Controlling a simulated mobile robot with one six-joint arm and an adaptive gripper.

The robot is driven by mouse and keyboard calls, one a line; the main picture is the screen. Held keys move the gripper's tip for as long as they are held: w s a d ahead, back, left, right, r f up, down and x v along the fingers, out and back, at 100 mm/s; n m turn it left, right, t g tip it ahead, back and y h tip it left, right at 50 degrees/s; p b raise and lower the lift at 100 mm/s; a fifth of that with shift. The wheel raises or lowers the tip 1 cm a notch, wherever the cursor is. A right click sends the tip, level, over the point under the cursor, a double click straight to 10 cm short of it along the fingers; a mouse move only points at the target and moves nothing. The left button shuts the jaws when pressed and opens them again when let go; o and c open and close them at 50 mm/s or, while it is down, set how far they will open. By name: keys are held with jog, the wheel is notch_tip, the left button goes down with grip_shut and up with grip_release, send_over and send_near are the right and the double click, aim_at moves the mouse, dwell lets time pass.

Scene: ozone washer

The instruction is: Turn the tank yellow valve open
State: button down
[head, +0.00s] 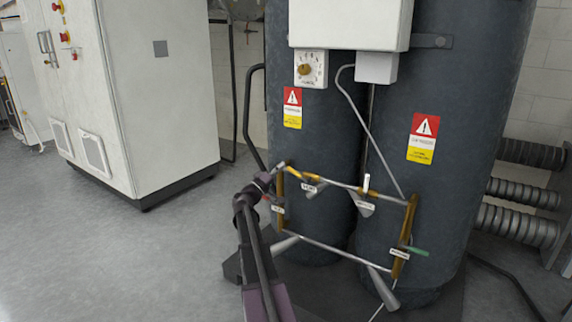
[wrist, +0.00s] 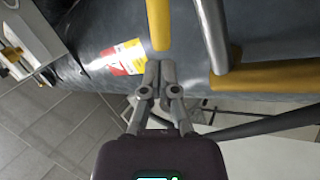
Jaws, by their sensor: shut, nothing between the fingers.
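The yellow valve handle (head: 302,174) sits at the upper left of a pipe frame on the front of two dark tanks (head: 318,130). In the wrist view, the yellow handle (wrist: 158,24) points down toward my fingertips from the top edge. My gripper (head: 281,166) is at the left end of the handle in the head view. In the wrist view, my gripper (wrist: 160,68) is shut and empty, its tips just below the handle's end. I cannot tell whether they touch it. The valve body is outside the wrist view.
Brass-coloured uprights (head: 405,236) and grey pipes (head: 322,250) form the frame. A white handle (head: 366,183) and a green handle (head: 415,251) are to the right. A grey pipe (wrist: 212,35) runs beside the yellow handle. A white cabinet (head: 165,95) stands left; open floor (head: 100,250) lies before it.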

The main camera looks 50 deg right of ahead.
jog(key=a+f+n+t+y+p, duration=0.1)
jog(key=a+f+t+y+p, duration=0.35)
jog(key=a, duration=1.05)
jog(key=a+f+n+g+y+p, duration=0.1)
jog(key=a+f+y+p, duration=0.1)
jog(key=a+f+y, duration=0.95)
jog(key=s+a+n+y+p, duration=0.2)
jog(key=s+a+y, duration=0.1)
jog(key=a, duration=1.3)
jog(key=s+a+r+n+y+p, duration=0.1)
jog(key=s+a+n+y+p, duration=0.1)
jog(key=a, duration=1.5)
jog(key=s+n+y, duration=0.1)
jog(key=s+y, duration=0.1)
jog(key=s, duration=0.1)
jog(key=shift+a+p, duration=0.2)
jog(key=shift+p, duration=0.2)
jog(key=shift+d, duration=0.15)
